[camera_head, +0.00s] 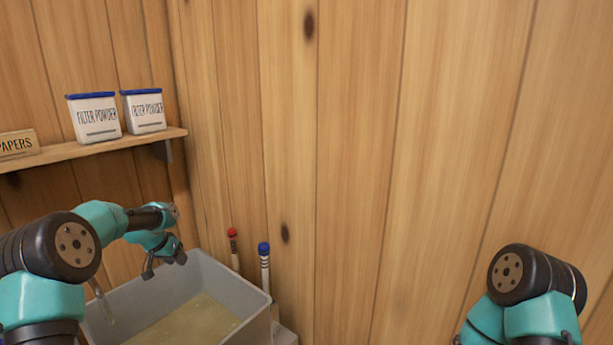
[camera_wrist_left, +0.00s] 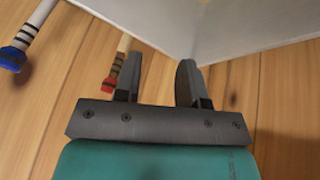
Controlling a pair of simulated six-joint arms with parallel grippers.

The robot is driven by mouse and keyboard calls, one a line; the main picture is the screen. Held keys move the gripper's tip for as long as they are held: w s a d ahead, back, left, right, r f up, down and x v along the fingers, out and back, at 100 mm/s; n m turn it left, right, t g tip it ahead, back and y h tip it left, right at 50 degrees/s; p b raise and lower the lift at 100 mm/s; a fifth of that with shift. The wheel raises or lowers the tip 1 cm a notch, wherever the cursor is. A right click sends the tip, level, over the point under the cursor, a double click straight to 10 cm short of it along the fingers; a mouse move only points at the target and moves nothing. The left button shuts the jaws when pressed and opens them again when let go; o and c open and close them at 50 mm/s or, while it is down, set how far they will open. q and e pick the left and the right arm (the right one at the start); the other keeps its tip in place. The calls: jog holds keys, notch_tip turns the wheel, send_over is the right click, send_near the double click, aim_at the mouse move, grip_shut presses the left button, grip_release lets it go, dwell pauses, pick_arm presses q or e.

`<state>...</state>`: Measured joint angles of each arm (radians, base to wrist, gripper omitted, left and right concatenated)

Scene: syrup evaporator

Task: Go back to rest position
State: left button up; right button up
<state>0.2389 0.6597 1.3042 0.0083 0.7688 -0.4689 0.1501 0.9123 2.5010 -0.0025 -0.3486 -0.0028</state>
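The grey bin (camera_head: 238,328) holds yellowish liquid. A red-capped stick (camera_head: 234,250) and a blue-capped stick (camera_head: 265,265) stand behind its right side. Two filter powder tubs (camera_head: 95,118) (camera_head: 144,112) and a papers box (camera_head: 17,145) sit on a wooden shelf (camera_head: 95,148).

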pick_arm(q)
jog(key=d+f+n+t, duration=0.1)
jog(key=d+f+n, duration=0.1)
jog(key=d, duration=0.7)
jog(key=d+f+n+t, duration=0.1)
jog(key=d+f+n, duration=0.1)
jog(key=d, duration=0.8)
jog(key=s+d+f+n+t+h, duration=0.1)
jog(key=s+d+f+n, duration=0.1)
jog(key=s+d, duration=0.4)
jog(key=s+d+f+n+t, duration=0.1)
jog(key=s+d+f+n, duration=0.1)
jog(key=s+d, duration=0.5)
jog(key=s+a+f+m+g, duration=0.2)
jog(key=s+a+f+g, duration=0.2)
jog(key=s+f, duration=0.7)
jog(key=s+a+f+m+g, duration=0.2)
jog(key=s+a+f+g, duration=0.1)
jog(key=s+f, duration=0.8)
jog(key=s+a, duration=0.1)
jog(key=s, duration=0.1)
jog(key=shift+s+f+g, duration=0.2)
jog(key=shift+s+g, duration=0.15)
jog(key=shift+g, duration=0.05)
